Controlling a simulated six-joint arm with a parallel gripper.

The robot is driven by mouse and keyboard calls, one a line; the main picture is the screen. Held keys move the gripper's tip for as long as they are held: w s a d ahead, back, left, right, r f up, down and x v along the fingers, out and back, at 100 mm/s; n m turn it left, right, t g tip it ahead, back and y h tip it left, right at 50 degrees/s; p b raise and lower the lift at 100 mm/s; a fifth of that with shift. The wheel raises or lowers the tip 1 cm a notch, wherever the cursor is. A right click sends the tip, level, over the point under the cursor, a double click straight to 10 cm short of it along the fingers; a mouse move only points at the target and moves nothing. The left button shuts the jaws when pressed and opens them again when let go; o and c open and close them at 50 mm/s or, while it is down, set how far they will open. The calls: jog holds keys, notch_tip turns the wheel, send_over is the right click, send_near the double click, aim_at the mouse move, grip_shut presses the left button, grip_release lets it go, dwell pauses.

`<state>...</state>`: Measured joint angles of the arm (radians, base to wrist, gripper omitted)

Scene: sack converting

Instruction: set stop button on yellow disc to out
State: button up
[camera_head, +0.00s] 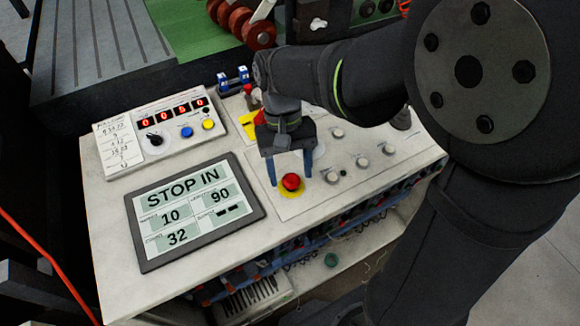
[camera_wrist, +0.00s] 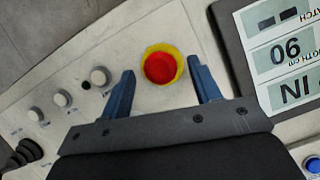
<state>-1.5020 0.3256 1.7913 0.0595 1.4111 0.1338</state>
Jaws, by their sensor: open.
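The red stop button (camera_head: 291,182) sits on a yellow disc (camera_head: 292,194) on the pale control panel. The screen (camera_head: 194,211) beside it reads "STOP IN". My gripper (camera_head: 292,178) points down at the button with its two blue fingers apart. In the wrist view the red button (camera_wrist: 160,67) and its yellow disc (camera_wrist: 176,52) lie just beyond the gap between the fingertips of my gripper (camera_wrist: 162,75). The gripper is open and holds nothing. I cannot tell whether a finger touches the button.
Several pale knobs (camera_head: 338,133) stand on the panel to the right of the button. A counter box (camera_head: 160,127) with red digits and coloured buttons stands at the back left. A handwritten card (camera_head: 118,144) lies at its left side. Bare panel lies around the disc.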

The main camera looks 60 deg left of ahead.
grip_shut()
jog(key=shift+r, duration=0.5)
grip_release()
jog(key=v, duration=1.7)
jog(key=shift+a, duration=0.2)
jog(key=shift+r, duration=0.1)
